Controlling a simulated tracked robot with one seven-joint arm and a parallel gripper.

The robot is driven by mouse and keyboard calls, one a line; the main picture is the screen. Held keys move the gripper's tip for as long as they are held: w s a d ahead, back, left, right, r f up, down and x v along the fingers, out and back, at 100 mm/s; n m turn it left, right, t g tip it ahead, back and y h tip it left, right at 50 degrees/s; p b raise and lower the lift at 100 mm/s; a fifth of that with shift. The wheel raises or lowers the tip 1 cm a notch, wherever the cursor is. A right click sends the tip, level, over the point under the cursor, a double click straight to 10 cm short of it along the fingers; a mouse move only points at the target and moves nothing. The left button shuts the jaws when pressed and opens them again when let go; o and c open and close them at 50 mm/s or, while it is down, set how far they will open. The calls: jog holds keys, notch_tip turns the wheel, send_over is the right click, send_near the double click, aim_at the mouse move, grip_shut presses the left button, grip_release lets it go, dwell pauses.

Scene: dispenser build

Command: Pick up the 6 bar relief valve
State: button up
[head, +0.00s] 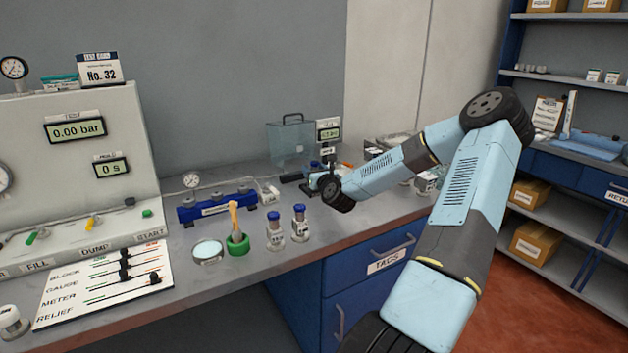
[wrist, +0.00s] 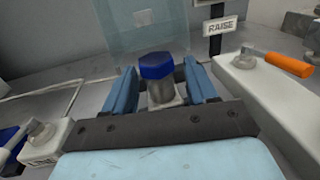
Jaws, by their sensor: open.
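A relief valve (wrist: 160,92) with a blue hexagonal cap and grey body stands upright between the fingers of my gripper (wrist: 163,80) in the wrist view. The blue fingers are open, one on each side of it, with a small gap visible to the cap. Its pressure marking cannot be read here. In the head view my gripper is mostly hidden behind my wrist, at the back of the bench. Two similar blue-capped valves, a left one (head: 275,231) and a right one (head: 300,223), stand upright on the bench nearer the front; their labels are too small to read.
A clear box (head: 290,143) and a display post (head: 328,132) stand behind my gripper. In the wrist view a pale block with an orange-handled lever (wrist: 290,66) lies at right and a RAISE sign (wrist: 220,25) behind. A blue manifold (head: 216,206) and green cup (head: 237,244) stand left.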

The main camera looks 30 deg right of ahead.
grip_shut()
dwell(0.5)
